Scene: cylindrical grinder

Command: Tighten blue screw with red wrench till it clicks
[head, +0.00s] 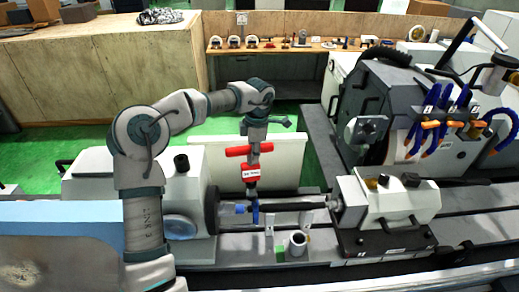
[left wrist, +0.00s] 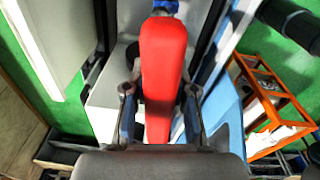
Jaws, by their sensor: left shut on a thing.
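The red wrench (head: 250,150) has a red crossbar and, below it, a red collar with a white label. It stands about upright over the workpiece. My left gripper (head: 254,142) is shut on its red handle, and both fingers flank the handle in the left wrist view (left wrist: 160,92). The blue screw (head: 255,214) stands on the clamp around the horizontal workpiece (head: 294,206), directly below the wrench. The wrench's lower end appears to meet the screw, but I cannot tell how it seats. Blue also shows beyond the handle in the left wrist view. My right gripper is not in view.
The headstock (head: 190,160) is left of the workpiece and the tailstock (head: 385,205) is right. The grinding wheel housing (head: 385,115) with blue hoses stands behind right. A small metal cup (head: 298,243) sits in front. An orange rack (left wrist: 272,108) shows in the wrist view.

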